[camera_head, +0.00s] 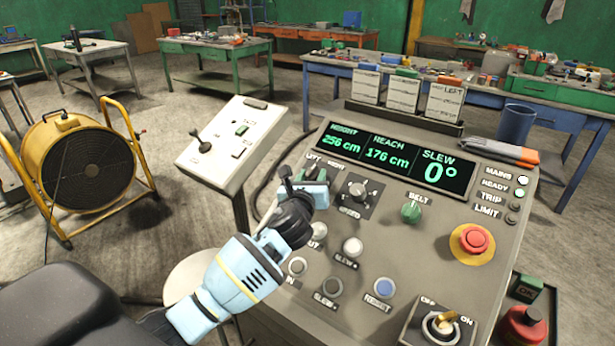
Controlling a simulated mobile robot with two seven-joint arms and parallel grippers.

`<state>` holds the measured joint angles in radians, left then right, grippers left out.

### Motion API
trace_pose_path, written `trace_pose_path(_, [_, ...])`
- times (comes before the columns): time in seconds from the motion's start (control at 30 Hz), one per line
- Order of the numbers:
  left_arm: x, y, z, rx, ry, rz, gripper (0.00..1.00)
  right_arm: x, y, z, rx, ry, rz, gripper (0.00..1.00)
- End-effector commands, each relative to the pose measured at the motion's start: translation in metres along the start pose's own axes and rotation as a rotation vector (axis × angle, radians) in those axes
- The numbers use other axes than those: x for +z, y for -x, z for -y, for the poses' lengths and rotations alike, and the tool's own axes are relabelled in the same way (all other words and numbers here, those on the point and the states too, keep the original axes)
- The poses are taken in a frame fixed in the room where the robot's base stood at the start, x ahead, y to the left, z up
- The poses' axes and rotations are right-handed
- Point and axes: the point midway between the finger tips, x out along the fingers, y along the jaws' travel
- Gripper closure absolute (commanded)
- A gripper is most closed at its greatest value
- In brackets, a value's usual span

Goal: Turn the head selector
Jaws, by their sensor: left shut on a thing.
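My left gripper (304,184) reaches in from the lower left to the upper left of the sloping grey control console (400,260). It is shut on a control there, which I take to be the head selector. The gripper hides most of that control, so its pointer direction cannot be read. Small white labels show just above it, partly covered. My right gripper is not in view.
The console display (390,156) reads height 256 cm, reach 176 cm, slew 0°. A green belt knob (411,211), red emergency button (474,239), several push buttons and a key switch (441,324) share the panel. A white pedestal box (232,138) and yellow fan (88,165) stand left.

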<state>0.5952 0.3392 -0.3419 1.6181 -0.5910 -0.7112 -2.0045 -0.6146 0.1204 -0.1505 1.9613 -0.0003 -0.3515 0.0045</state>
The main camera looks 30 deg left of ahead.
Motion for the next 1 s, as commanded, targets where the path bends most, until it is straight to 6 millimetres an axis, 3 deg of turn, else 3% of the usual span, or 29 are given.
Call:
trace_pose_path(0.1, [0.0047,0.0000,0.0040,0.095,0.061,-0.002,0.86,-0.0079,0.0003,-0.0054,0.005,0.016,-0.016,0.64])
trace_pose_path(0.6, [0.0014,-0.0024,0.0085,0.455,0.276,-0.029,0.86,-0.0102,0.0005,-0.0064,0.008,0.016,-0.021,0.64])
trace_pose_path(1.0, [0.0017,-0.0035,0.0093,0.587,0.355,-0.037,0.86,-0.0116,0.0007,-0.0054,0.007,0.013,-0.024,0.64])
